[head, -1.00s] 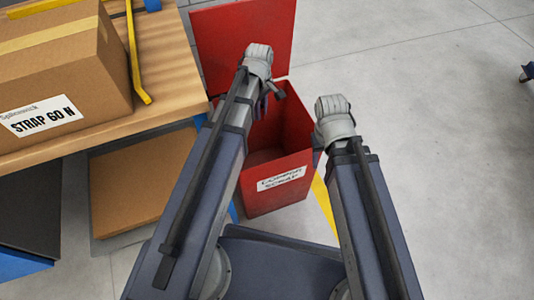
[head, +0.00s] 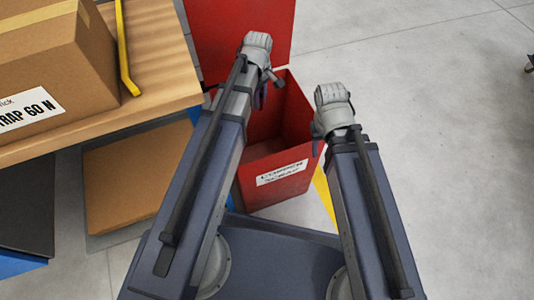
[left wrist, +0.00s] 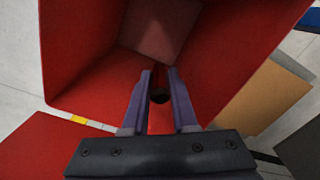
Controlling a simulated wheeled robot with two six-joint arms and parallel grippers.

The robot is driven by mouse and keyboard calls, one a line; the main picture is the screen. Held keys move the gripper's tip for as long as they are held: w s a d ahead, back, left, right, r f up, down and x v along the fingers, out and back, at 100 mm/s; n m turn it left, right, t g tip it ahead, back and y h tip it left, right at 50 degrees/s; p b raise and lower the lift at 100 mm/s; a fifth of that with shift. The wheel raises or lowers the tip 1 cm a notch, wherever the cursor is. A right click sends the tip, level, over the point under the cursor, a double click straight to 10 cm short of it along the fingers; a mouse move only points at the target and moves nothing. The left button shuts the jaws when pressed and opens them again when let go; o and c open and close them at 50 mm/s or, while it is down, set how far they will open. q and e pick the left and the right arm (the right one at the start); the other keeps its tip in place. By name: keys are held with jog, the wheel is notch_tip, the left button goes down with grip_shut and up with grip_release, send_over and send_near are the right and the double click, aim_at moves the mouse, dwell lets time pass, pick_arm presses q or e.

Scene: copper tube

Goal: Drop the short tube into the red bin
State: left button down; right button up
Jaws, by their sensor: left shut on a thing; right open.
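The red bin (head: 282,203) stands on the floor in the middle of the head view, with a white label on its front and its lid (head: 238,30) raised at the back. My left gripper (head: 260,99) is over the bin's opening, mostly hidden by its wrist. In the left wrist view, its fingers (left wrist: 159,100) are shut on a small, dark, round-ended thing (left wrist: 160,97), apparently the short tube, with the bin's inside beyond. Its length is hidden. My right gripper (head: 318,147) is open, beside the bin's right side, its fingers mostly hidden.
A wooden table (head: 165,85) at the left carries a large cardboard box (head: 85,85) and a yellow bar (head: 125,60). A brown board (head: 135,180) lies low beneath it. A yellow floor stripe (head: 325,195) runs by the bin.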

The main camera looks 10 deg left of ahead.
pick_arm(q)
notch_tip(320, 180, down, 3)
jog(key=shift+f+b, duration=0.2)
jog(key=shift+b, duration=1.05)
jog(key=shift+r, duration=0.1)
jog(key=c, duration=0.6)
grip_release()
jog(key=shift+r, duration=0.1)
